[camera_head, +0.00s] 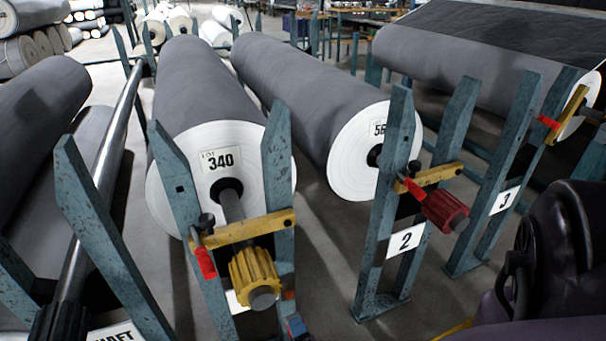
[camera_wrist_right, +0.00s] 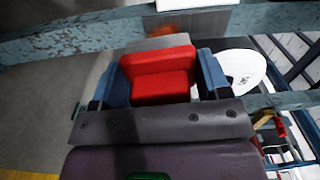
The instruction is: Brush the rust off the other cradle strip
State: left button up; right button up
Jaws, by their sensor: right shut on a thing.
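The teal cradle upright (camera_head: 278,165) at the front, under the roll marked 340, has a small orange rust patch (camera_head: 288,295) low on it. In the right wrist view a blurred orange patch (camera_wrist_right: 180,29) shows on a teal strip (camera_wrist_right: 75,40), just beyond the brush. My right gripper (camera_head: 296,326) is at the bottom middle of the head view, low beside that upright. It is shut on a red brush (camera_wrist_right: 160,75), between its blue fingers. The grey front of the brush faces the strip; I cannot tell whether they touch. My left gripper is not in view.
Large grey roll 340 (camera_head: 205,85) rests behind the cradle, with a yellow latch bar (camera_head: 245,230) and yellow knob (camera_head: 255,275) protruding. Cradle 2 (camera_head: 376,270), with a red knob (camera_head: 446,211), stands to the right. Some grey floor (camera_head: 330,250) is free between the cradles.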

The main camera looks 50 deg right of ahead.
aim_at(294, 294)
jog(key=shift+a+b+x, duration=0.15)
jog(key=shift+b+x, duration=0.1)
jog(key=shift+x, duration=0.55)
jog(key=shift+a+b+x, duration=0.15)
jog(key=shift+b+x, duration=0.05)
jog(key=shift+x, duration=1.6)
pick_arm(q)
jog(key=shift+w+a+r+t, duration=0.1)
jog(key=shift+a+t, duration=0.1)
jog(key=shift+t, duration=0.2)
pick_arm(e)
jog(key=shift+w, duration=0.1)
jog(key=shift+x, duration=1)
jog(key=shift+d, duration=0.15)
jog(key=shift+s+d, duration=0.55)
jog(key=shift+d, duration=0.25)
jog(key=shift+s+d, duration=0.6)
jog(key=shift+d, duration=0.15)
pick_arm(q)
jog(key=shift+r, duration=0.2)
pick_arm(e)
jog(key=shift+w+d, duration=0.1)
